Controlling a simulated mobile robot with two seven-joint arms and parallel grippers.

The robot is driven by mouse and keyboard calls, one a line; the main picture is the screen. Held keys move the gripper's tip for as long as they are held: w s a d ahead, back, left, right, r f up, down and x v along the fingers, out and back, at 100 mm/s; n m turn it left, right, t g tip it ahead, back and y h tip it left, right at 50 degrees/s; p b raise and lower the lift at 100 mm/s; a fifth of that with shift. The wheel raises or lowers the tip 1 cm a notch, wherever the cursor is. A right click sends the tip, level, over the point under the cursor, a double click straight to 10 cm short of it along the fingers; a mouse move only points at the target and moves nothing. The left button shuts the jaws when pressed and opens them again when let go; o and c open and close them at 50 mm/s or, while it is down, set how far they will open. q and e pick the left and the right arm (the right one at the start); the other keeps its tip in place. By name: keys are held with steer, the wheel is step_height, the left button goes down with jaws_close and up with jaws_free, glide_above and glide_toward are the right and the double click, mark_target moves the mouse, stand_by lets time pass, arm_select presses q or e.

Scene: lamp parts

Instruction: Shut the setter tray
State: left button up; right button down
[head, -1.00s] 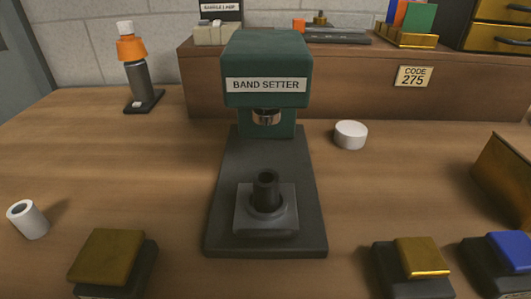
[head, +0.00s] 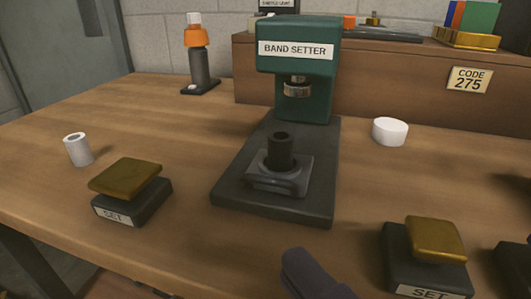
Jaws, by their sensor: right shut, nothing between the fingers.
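The green band setter (head: 297,75) stands on a dark base plate on the wooden bench. Its grey setter tray (head: 262,181) is on the front part of the base, forward of the press head (head: 297,88) and not under it. A dark hollow cylinder (head: 281,152) stands upright on the tray. My right gripper (head: 300,262) shows as a dark shape at the bottom edge, in front of the base and apart from the tray. It is shut and empty. My left gripper is out of view.
A brass-topped SET block (head: 125,180) sits left of the setter and another (head: 436,240) right of it. A white tube (head: 78,149), a white disc (head: 390,131) and an orange-topped bottle (head: 198,60) stand on the bench. A wooden ledge (head: 400,85) runs behind.

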steer(key=b, duration=0.1)
glide_toward(254, 180)
steer(key=a, duration=0.1)
steer(key=w+a, duration=0.1)
steer(key=a, duration=0.2)
steer(key=shift+w, duration=0.3)
steer(key=shift+w+d+f+b, duration=0.15)
steer(key=shift+w+d, duration=0.1)
steer(key=shift+w, duration=0.3)
steer(key=shift+w+d+f+b, duration=0.15)
steer(key=shift+w+d+f, duration=0.05)
steer(key=shift+w, duration=0.4)
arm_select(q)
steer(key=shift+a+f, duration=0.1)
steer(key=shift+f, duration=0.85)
arm_select(e)
steer(key=shift+w+d+f, duration=0.1)
steer(key=shift+w+d, duration=0.2)
steer(key=shift+w, duration=0.35)
